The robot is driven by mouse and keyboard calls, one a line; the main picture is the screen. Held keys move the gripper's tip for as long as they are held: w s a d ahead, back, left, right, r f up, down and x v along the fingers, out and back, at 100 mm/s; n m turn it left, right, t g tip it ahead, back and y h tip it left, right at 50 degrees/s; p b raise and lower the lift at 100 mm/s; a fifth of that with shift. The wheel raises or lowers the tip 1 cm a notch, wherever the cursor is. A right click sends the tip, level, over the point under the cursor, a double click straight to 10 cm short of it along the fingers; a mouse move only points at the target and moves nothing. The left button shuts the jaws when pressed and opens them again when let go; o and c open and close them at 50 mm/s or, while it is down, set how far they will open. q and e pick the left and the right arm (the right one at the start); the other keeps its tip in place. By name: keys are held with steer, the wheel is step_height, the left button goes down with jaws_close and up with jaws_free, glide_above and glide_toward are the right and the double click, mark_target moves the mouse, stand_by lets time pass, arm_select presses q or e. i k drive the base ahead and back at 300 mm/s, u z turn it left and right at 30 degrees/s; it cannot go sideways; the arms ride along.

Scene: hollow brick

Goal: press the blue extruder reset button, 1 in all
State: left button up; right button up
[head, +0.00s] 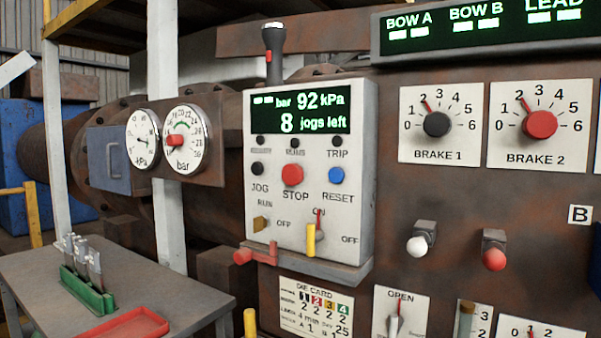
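The blue RESET button (336,176) is on the white control box (357,215), at the right of the button row. The red STOP button (292,174) is to its left, and the dark JOG button (257,169) is further left. A small dark lamp labelled TRIP (337,140) is above the blue button. The box display (301,114) reads 92 kPa and 8 jogs left. Neither of my grippers shows in the head view.
Below the buttons are a RUN/OFF switch (261,224) and an ON/OFF switch with a yellow handle (311,240). A red handle (243,256) sticks out under the box. BRAKE 1 (437,124) and BRAKE 2 (540,124) knobs are right. A grey table (170,290) stands at lower left.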

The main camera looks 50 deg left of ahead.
mark_target(336, 174)
steer(key=u, duration=1.55)
